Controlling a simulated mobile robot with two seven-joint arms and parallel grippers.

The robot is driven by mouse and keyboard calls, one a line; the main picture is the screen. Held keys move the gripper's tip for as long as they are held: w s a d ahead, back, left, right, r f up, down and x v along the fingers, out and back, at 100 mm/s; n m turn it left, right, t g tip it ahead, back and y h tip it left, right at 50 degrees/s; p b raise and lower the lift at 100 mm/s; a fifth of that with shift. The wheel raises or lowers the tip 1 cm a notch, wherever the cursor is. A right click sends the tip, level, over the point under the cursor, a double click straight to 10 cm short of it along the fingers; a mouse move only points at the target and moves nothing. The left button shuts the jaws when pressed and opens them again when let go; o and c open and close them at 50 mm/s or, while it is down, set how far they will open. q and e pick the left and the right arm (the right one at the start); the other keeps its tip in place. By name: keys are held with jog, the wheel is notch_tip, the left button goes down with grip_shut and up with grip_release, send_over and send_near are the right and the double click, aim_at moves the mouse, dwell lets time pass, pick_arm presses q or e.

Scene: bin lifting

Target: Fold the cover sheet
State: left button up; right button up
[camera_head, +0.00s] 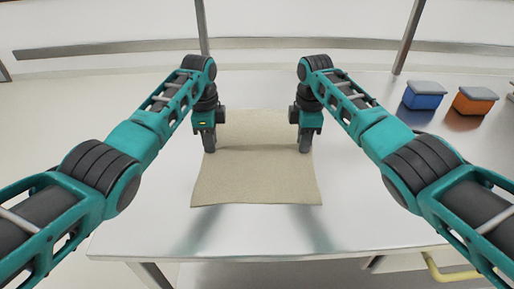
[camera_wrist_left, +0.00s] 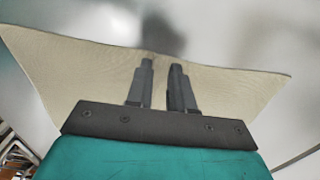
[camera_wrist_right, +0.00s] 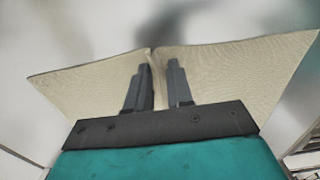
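The beige cover sheet (camera_head: 256,178) is over the shiny metal table, between and in front of my two grippers in the head view. A crease runs across it level with the fingertips. My left gripper (camera_head: 209,143) points down at its left side and my right gripper (camera_head: 305,143) at its right side. In the left wrist view the sheet (camera_wrist_left: 85,75) runs between the close-set fingers (camera_wrist_left: 161,82). In the right wrist view the sheet (camera_wrist_right: 235,68) is pinched into a small pleat between the fingers (camera_wrist_right: 159,80). Both grippers look shut on it.
A blue bin (camera_head: 424,100) and an orange bin (camera_head: 473,105), both with grey lids, stand at the back right of the metal table (camera_head: 130,225). The table is clear left of the sheet and in front of it. A yellow handle (camera_head: 445,270) shows below the front right edge.

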pick_arm(q)
jog(key=shift+f, duration=0.1)
grip_shut()
pick_arm(e)
grip_shut()
